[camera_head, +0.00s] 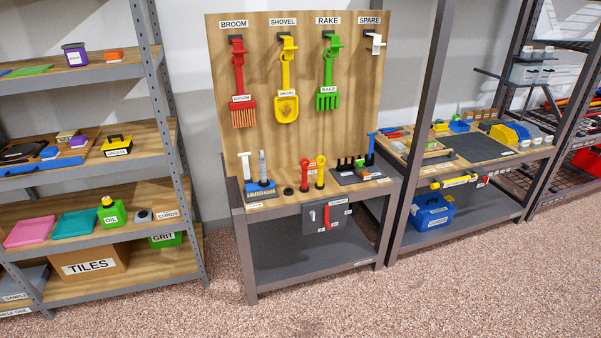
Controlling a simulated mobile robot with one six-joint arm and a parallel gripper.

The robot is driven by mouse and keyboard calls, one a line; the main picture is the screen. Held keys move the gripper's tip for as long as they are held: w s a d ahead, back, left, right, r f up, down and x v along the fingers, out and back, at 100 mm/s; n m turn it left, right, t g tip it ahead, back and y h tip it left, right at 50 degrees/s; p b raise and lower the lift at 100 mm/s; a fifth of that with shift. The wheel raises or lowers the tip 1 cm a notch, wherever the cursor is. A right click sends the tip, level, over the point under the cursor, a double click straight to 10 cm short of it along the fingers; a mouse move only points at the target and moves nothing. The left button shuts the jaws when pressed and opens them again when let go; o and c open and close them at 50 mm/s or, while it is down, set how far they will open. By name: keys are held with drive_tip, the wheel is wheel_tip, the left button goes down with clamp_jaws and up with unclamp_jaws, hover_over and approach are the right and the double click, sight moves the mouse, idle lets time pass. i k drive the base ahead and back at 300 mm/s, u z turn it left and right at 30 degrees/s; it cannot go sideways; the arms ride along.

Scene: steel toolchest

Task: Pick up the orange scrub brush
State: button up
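A small orange block-like thing (115,56) lies on the upper shelf of the left rack, near its right end. It may be the orange scrub brush, but it is too small for me to make out bristles. A dark purple tub (75,54) with a label stands to its left, a short gap away. My gripper is not in view.
The left rack (158,95) has a post just right of the orange thing. Its lower shelves hold a yellow-and-black box (117,146), a green oil can (111,211) and a tiles carton (90,265). A workbench (310,197) stands mid-picture. The speckled floor (400,305) in front is clear.

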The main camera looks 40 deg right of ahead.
sight(313, 168)
drive_tip(key=z, duration=0.15)
drive_tip(key=i, duration=0.9)
drive_tip(key=u, duration=0.05)
